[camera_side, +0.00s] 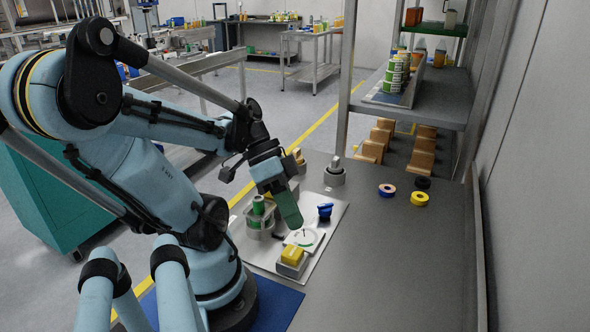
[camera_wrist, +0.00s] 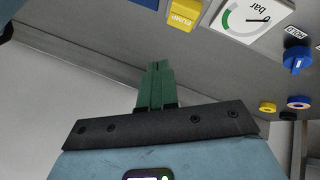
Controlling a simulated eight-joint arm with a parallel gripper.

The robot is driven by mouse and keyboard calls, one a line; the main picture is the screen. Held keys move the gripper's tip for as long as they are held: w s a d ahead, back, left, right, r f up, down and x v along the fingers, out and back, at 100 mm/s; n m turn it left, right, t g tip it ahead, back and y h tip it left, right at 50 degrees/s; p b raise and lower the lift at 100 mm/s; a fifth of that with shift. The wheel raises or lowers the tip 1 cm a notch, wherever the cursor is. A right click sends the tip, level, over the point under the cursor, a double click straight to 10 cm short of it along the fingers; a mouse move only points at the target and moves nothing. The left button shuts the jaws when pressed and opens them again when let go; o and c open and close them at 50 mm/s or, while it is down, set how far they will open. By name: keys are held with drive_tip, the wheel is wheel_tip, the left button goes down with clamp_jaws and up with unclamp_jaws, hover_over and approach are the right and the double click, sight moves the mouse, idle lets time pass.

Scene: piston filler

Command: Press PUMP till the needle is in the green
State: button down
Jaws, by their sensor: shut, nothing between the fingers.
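The yellow PUMP button (camera_wrist: 184,15) is at the top of the wrist view. It also shows in the side view (camera_side: 292,255), on a grey block at the front of the panel. The gauge also shows in the side view (camera_side: 304,240). My gripper (camera_wrist: 158,66) has its green fingers together and empty. In the side view its tips (camera_side: 295,226) hang above the panel, behind PUMP and apart from it.
A blue knob (camera_wrist: 297,60) stands near the gauge. A green-capped cylinder in a holder (camera_side: 259,215) is left of my gripper. Tape rolls (camera_side: 419,198) lie farther right on the grey bench (camera_side: 390,270). The bench right of the panel is mostly clear.

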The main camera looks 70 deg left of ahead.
sight(298, 254)
drive_tip(key=shift+f, duration=2.3)
drive_tip(key=shift+f, duration=0.25)
idle(0.4)
drive_tip(key=shift+f, duration=0.2)
drive_tip(key=shift+f, duration=0.75)
idle(0.9)
drive_tip(key=shift+r, duration=1.2)
drive_tip(key=shift+r, duration=0.1)
drive_tip(key=shift+r, duration=2.4)
